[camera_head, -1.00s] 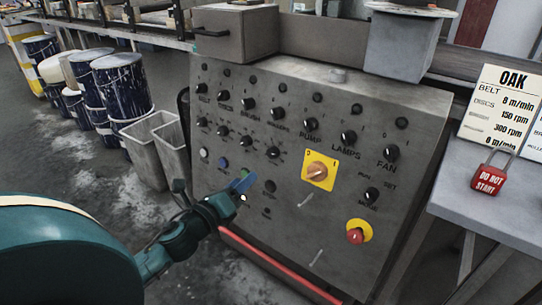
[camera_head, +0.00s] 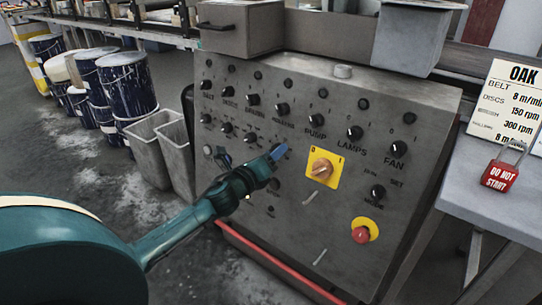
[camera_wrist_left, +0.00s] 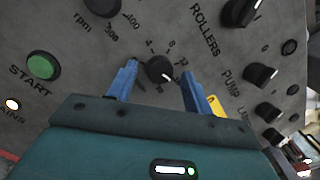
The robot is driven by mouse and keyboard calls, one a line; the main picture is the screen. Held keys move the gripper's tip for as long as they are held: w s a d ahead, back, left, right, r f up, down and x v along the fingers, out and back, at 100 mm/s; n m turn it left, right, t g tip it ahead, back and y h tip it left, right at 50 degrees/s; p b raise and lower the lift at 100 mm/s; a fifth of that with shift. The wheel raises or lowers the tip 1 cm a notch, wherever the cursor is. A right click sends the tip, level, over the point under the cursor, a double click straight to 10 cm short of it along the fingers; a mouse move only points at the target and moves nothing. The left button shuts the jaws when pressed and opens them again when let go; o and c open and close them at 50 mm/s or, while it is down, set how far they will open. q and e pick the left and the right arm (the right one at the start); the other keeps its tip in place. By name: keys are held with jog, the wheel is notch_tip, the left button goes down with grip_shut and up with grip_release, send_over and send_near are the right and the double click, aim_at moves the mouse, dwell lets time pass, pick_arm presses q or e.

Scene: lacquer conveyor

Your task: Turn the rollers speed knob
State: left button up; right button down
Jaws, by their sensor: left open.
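The rollers speed knob (camera_wrist_left: 160,69) is a small round black dial with scale numbers around it, in the left wrist view. The ROLLERS label and a larger black rollers switch (camera_wrist_left: 239,11) lie up and to the right of it. My left gripper (camera_head: 278,152) is open, with its blue fingers pointing at the panel. In the wrist view the two fingers stand on either side of the knob; contact is not visible. In the head view the gripper hides this knob at the right end of the second row. My right gripper is not in view.
The grey sloping control panel (camera_head: 318,225) carries several black knobs, a yellow-backed rotary switch (camera_head: 322,168) and a red stop button (camera_head: 361,234). The green START button (camera_wrist_left: 43,67) is left of the gripper. A red DO NOT START padlock (camera_head: 500,176) sits on the right table.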

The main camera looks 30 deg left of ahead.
pick_arm(q)
jog(key=shift+c, duration=0.3)
jog(key=c, duration=0.9)
